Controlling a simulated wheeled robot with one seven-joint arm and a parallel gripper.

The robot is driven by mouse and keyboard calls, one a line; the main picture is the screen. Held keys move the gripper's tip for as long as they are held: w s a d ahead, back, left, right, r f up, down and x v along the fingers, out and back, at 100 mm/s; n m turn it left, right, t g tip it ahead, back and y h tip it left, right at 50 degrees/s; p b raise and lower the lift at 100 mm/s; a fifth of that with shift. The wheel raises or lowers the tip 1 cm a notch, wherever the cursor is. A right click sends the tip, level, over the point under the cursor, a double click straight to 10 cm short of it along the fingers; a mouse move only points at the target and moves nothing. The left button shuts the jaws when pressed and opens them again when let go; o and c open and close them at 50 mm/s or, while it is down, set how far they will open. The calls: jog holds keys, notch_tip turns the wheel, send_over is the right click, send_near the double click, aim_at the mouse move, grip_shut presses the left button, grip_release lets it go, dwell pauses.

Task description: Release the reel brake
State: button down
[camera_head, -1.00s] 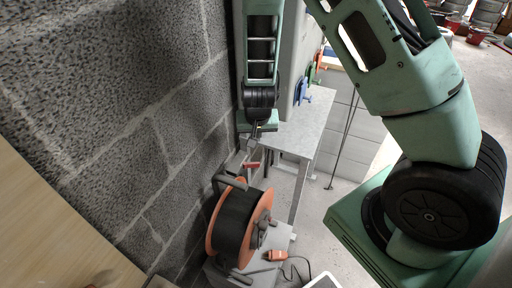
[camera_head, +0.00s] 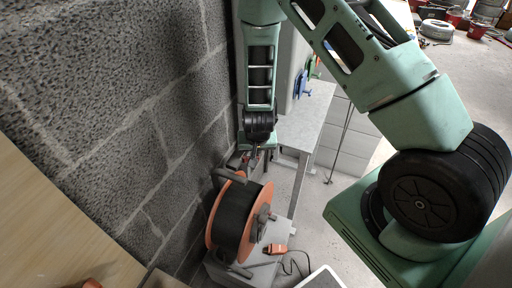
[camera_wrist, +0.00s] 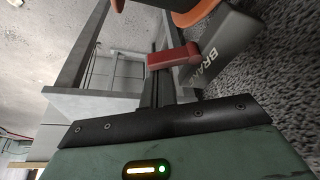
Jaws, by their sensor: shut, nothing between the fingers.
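The cable reel (camera_head: 238,215) has orange flanges and a dark drum, and stands beside the block wall in the head view. The red brake lever (camera_wrist: 174,57) shows in the wrist view, joined to a grey housing (camera_wrist: 228,45) with white lettering that begins "BRAK". My gripper (camera_head: 248,158) is at the top of the reel, close to the wall. Its narrow dark fingers (camera_wrist: 163,62) are shut and empty, and overlap the lever's left end in the wrist view. I cannot tell whether they touch it. In the head view the lever is mostly hidden by my gripper and the reel frame.
The block wall (camera_head: 130,120) runs close along the left of my arm. A grey table (camera_head: 305,125) stands behind the reel. An orange plug-like thing (camera_head: 275,249) with a dark cord lies in front of the reel. Open floor (camera_head: 325,200) is at the right.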

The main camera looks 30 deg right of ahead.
jog(key=shift+s+a+r+m+p, duration=0.1)
jog(key=shift+s+m+p, duration=0.1)
jog(key=shift+m+p, duration=0.35)
jog(key=shift+s+a+r+m+g+h+p, duration=0.1)
jog(key=shift+s+m+g+h+p, duration=0.25)
jog(key=shift+m+p, duration=0.35)
jog(key=m+p, duration=0.2)
jog(key=m, duration=0.1)
jog(key=s+m+g+h+p, duration=0.1)
jog(key=shift+a+f+p, duration=0.2)
jog(key=shift+a+p, duration=0.1)
jog(key=shift+a, duration=0.05)
jog(key=shift+w, duration=0.15)
jog(key=shift+w+d+p, duration=0.15)
jog(key=shift+w+p, duration=0.5)
jog(key=shift+p, duration=0.05)
